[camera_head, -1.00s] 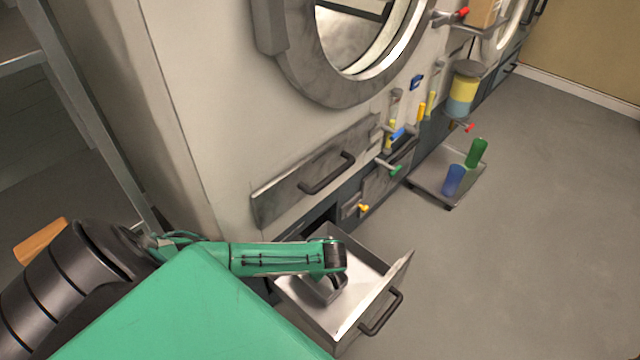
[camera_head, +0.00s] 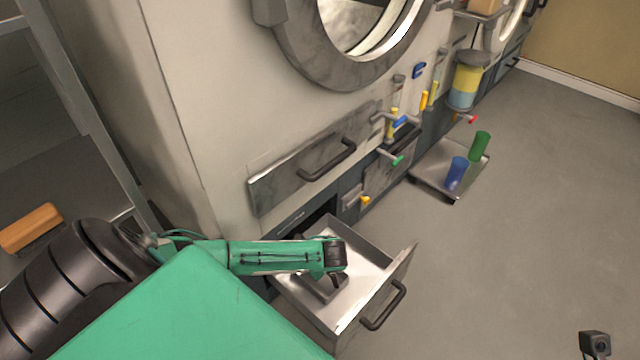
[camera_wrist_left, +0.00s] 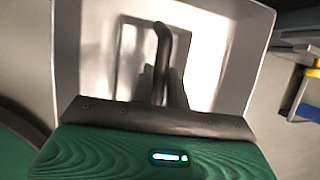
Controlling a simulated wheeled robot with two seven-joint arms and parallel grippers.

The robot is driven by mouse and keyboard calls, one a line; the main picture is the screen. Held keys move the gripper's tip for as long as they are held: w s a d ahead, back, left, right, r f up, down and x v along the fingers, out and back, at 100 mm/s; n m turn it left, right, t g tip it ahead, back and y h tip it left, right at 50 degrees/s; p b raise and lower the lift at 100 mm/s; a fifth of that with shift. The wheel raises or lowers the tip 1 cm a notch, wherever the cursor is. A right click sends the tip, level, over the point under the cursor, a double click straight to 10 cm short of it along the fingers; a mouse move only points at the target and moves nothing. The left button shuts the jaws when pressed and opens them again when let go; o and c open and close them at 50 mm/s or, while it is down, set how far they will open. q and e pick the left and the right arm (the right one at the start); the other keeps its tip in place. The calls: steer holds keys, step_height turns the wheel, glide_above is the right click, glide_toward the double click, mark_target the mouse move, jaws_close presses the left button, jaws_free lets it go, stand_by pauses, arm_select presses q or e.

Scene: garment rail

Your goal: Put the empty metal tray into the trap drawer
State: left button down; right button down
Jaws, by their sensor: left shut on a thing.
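The trap drawer (camera_head: 398,266) is a pale metal drawer with a dark handle, pulled open low at the front of the machine. It fills much of the left wrist view (camera_wrist_left: 68,55). The small metal tray (camera_head: 318,293) is inside the drawer's outline, partly hidden by my arm. It also shows in the left wrist view (camera_wrist_left: 128,72). My left gripper (camera_head: 336,279) reaches down over the drawer and is shut on the tray. I cannot tell if the tray touches the drawer floor. A dark piece at the lower right looks like my right gripper (camera_head: 595,345); its jaws cannot be made out.
A closed drawer front (camera_head: 310,168) with a dark handle is above the open one. Coloured valve handles (camera_head: 398,160) stick out to its right. A low floor tray (camera_head: 430,178) holds a blue and a green cylinder. The floor at right is mostly clear.

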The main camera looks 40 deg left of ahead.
arm_select(q)
steer(key=c, duration=1.4)
jaws_free()
steer(key=shift+f, duration=0.1)
